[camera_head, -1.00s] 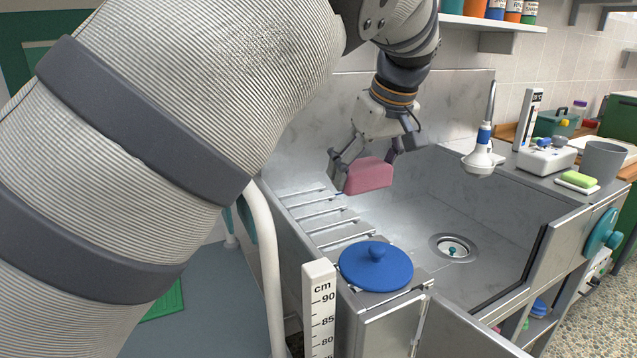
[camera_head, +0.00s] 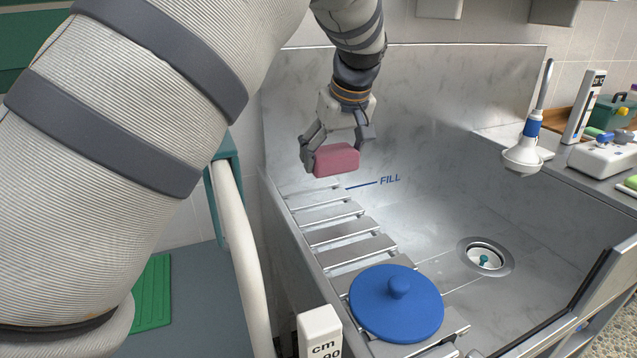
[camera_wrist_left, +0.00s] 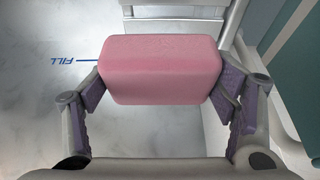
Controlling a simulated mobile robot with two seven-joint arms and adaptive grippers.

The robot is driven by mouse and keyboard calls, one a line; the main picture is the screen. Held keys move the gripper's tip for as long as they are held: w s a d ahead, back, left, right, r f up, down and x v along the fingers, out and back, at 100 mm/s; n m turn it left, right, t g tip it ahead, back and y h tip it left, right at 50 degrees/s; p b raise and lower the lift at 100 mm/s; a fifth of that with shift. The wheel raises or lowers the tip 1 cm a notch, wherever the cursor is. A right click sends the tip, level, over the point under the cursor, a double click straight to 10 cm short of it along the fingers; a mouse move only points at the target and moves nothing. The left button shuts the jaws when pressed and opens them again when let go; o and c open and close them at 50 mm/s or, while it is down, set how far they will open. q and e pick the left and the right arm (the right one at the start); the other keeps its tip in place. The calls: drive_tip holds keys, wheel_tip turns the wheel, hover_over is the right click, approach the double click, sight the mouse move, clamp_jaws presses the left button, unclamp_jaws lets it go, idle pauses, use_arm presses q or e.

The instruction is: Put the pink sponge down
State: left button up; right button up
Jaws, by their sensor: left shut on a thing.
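The pink sponge (camera_head: 336,160) is a rounded block held between the fingers of my left gripper (camera_head: 337,152). In the head view it is above the far end of the slatted rack (camera_head: 333,227) in the metal tub, near the back wall. In the left wrist view the sponge (camera_wrist_left: 160,68) fills the space between the two fingers of my left gripper (camera_wrist_left: 160,88), which press on its sides. Part of a slat shows beyond it. My right gripper is not in view.
A blue round lid (camera_head: 396,305) lies on the near slats. The tub has a drain (camera_head: 485,257) at right and a blue FILL mark on its back wall. A shower head (camera_head: 525,157) hangs at the right. A white rail (camera_head: 245,255) stands left of the tub.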

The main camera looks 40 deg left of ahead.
sight(325, 153)
use_arm(q)
drive_tip(key=a+f, duration=0.1)
drive_tip(key=f, duration=0.1)
drive_tip(key=a+f, duration=0.1)
drive_tip(key=f, duration=0.2)
drive_tip(key=a+f+b, duration=0.1)
drive_tip(key=f, duration=0.1)
drive_tip(key=shift+s+a+f, duration=0.15)
drive_tip(key=shift+s+a, duration=0.05)
drive_tip(key=shift+a, duration=0.05)
drive_tip(key=shift+f, duration=0.3)
drive_tip(key=shift+r, duration=0.15)
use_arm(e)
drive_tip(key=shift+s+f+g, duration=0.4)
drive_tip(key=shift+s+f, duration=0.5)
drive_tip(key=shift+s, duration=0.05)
use_arm(q)
drive_tip(key=o, duration=1.1)
drive_tip(key=v, duration=1.2)
drive_tip(key=shift+p, duration=0.35)
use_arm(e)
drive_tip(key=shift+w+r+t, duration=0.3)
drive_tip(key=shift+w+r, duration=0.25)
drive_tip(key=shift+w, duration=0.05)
